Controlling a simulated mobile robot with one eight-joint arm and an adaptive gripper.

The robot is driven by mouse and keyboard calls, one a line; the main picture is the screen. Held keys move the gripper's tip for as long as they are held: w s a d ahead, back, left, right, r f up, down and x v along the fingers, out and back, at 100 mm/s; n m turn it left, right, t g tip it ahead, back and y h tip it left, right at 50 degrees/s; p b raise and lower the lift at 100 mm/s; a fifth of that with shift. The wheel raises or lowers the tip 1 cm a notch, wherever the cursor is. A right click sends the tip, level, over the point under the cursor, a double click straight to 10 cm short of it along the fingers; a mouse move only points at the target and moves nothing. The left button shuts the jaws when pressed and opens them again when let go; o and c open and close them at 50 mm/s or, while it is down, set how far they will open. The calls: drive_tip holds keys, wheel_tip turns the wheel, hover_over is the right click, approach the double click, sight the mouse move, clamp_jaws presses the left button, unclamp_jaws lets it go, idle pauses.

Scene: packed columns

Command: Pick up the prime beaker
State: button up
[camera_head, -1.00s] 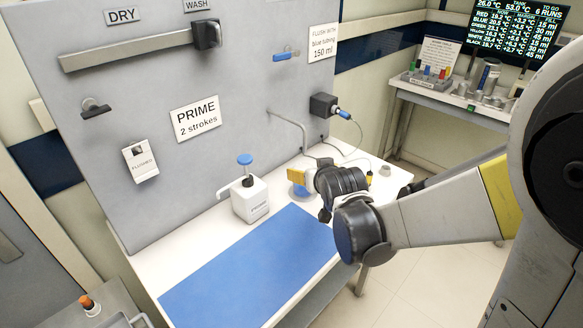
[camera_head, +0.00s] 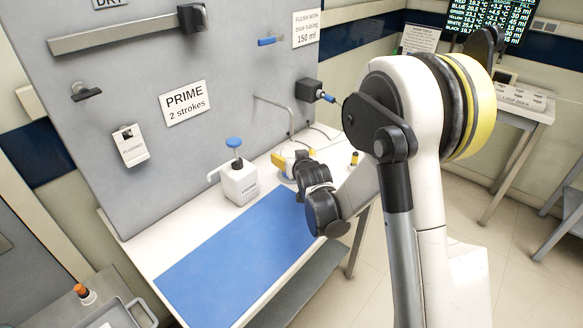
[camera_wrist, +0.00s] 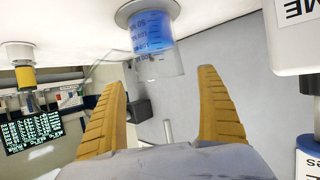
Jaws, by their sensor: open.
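The beaker (camera_wrist: 152,34) is clear glass with printed marks and blue liquid in it. It stands on a grey round pad on the white bench (camera_wrist: 75,18), which shows upside down at the top of the wrist view. My gripper (camera_wrist: 162,82) is open, with its two yellow fingers pointing toward the beaker. The beaker appears between the finger lines, just beyond the tips, and nothing is held. In the head view my gripper (camera_head: 283,160) is low over the bench, right of the white pump bottle (camera_head: 240,185). The beaker is mostly hidden there by my gripper.
The pump bottle, also in the wrist view (camera_wrist: 300,35), stands close beside my gripper. A small yellow-banded vial (camera_head: 354,158) is to the right. A bent metal spout (camera_head: 278,108) and black valve (camera_head: 308,90) project from the panel. The blue mat (camera_head: 235,255) is clear.

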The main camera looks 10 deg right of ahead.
sight(290, 150)
drive_tip(key=b+x, duration=0.1)
drive_tip(key=x, duration=0.3)
drive_tip(key=shift+d, duration=0.1)
drive_tip(key=c, duration=1.4)
drive_tip(key=shift+r, duration=0.15)
drive_tip(key=shift+c, duration=0.2)
